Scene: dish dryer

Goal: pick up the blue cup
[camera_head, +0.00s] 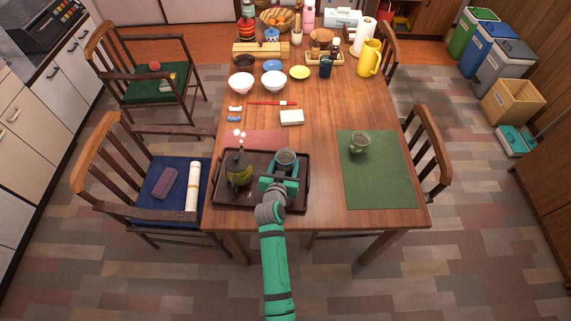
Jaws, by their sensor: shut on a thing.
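A grey-blue cup (285,159) is upright at the right part of the dark brown tray (261,205), near the table's front edge. My gripper (282,175) reaches in from the front and is shut on this cup; the fingers hide its lower part. I cannot tell whether the cup touches the tray or is slightly above it. A darker blue cup (326,66) stands farther back, near the yellow pitcher.
A dark teapot (239,167) stands on the tray, just left of my gripper. A green cup (359,143) is on the green mat (377,185) to the right. The table between the mat and tray is clear.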

